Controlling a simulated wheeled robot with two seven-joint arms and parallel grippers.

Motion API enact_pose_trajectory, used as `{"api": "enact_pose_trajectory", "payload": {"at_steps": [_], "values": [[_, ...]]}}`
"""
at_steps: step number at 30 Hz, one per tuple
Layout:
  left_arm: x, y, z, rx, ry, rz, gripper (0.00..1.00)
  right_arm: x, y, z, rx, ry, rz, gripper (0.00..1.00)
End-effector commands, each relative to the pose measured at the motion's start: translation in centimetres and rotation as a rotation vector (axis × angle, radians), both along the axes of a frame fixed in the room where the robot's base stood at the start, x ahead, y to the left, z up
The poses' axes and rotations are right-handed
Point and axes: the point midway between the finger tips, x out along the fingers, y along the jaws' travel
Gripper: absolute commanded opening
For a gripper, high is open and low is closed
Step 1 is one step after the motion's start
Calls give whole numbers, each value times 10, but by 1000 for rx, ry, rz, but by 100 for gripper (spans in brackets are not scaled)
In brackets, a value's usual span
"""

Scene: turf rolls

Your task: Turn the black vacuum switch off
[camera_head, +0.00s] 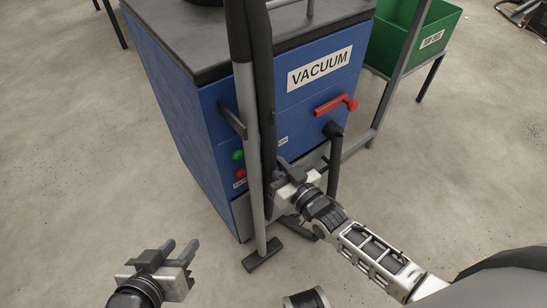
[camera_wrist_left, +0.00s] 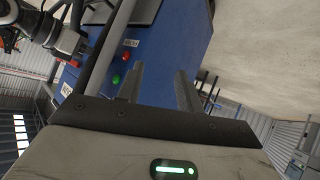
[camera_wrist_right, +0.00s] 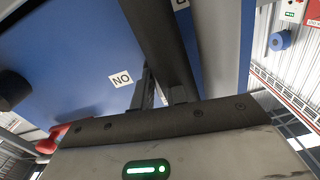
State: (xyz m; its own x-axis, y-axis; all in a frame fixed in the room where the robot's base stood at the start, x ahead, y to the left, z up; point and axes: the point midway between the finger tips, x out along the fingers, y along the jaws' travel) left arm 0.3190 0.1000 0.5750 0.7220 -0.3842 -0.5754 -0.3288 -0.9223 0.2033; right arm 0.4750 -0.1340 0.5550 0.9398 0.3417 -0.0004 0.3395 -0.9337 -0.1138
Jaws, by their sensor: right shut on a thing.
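The blue vacuum cabinet (camera_head: 300,100) stands in the middle of the head view. My right gripper (camera_head: 281,168) is at its front, just below the ON label (camera_head: 283,140). It is shut on what seems to be the black vacuum switch, which the fingers and the dark hose (camera_head: 263,100) largely hide. In the right wrist view the fingers (camera_wrist_right: 161,85) are beside the ON label (camera_wrist_right: 122,80), close against the hose. My left gripper (camera_head: 180,248) is open and empty, low in front of the cabinet. Its parted fingers (camera_wrist_left: 160,85) show in the left wrist view.
A grey wand (camera_head: 247,140) with a floor nozzle (camera_head: 263,256) stands before the cabinet, left of my right gripper. A red handle (camera_head: 336,105) sticks out to the right. Green and red buttons (camera_head: 239,164) are at the left. A green bin (camera_head: 420,35) stands behind.

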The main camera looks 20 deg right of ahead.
Motion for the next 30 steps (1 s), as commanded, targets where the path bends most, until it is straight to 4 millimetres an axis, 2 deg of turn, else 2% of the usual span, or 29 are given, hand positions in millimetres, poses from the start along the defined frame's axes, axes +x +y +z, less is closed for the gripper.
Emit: {"api": "enact_pose_trajectory", "payload": {"at_steps": [9,25,26,27,30], "values": [[0,3,-4,15,31,0,36,-1,0,0,-105,-37,0,0],[-1,2,-5,15,36,0,36,-1,0,-1,-125,-45,0,0],[-1,2,-5,15,36,0,36,-1,0,-1,-125,-45,0,23],[-2,2,-5,14,36,0,36,-1,0,-1,-124,-44,1,34],[-2,2,-5,14,36,0,36,0,0,-1,-123,-44,0,36]]}}
